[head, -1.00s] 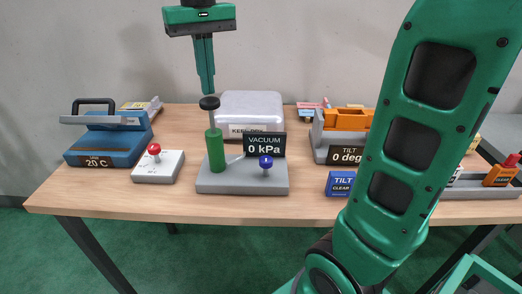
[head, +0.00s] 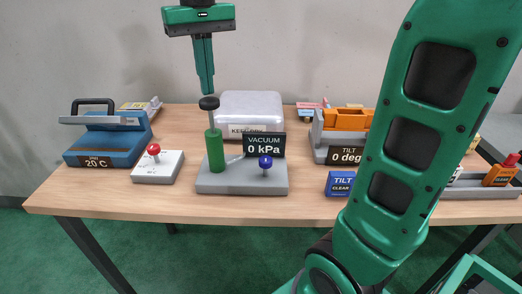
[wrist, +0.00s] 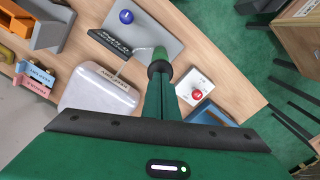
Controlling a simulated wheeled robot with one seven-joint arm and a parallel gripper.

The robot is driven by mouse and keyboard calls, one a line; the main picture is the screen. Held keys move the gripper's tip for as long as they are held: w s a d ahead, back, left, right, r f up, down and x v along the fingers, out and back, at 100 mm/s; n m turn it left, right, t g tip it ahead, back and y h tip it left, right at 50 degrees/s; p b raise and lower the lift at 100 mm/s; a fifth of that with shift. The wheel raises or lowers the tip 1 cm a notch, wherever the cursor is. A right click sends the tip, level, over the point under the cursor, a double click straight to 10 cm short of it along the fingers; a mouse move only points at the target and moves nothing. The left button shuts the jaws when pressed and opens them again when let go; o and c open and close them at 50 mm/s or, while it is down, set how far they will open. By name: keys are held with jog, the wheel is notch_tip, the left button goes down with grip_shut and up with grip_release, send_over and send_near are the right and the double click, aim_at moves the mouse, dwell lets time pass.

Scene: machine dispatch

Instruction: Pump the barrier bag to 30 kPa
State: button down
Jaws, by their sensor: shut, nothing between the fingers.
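The vacuum pump is a green cylinder (head: 215,150) with a dark round handle (head: 209,103) on a raised rod. It stands on a grey base (head: 240,186) with a blue knob (head: 265,162) and a display (head: 264,145) reading VACUUM 0 kPa. The barrier bag, a clear pillow-like pack (head: 250,106) with a label, lies behind the base. It also shows in the wrist view (wrist: 95,88). My gripper (head: 207,90) points down, shut and empty, with its tips just above the pump handle. Whether they touch it I cannot tell. In the wrist view the fingers partly cover the handle (wrist: 159,66).
A blue sealer-like device (head: 105,140) reading 20 C and a white box with a red button (head: 156,168) stand to the left. A tilt display (head: 347,155), a blue TILT CLEAR box (head: 340,184) and my arm are to the right. The front table strip is bare.

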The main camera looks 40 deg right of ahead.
aim_at(209, 98)
jog(key=shift+f, duration=1.7)
jog(key=shift+r, duration=0.1)
dwell(0.4)
jog(key=shift+r, duration=1.95)
jog(key=shift+f, duration=2.05)
jog(key=shift+r, duration=2.05)
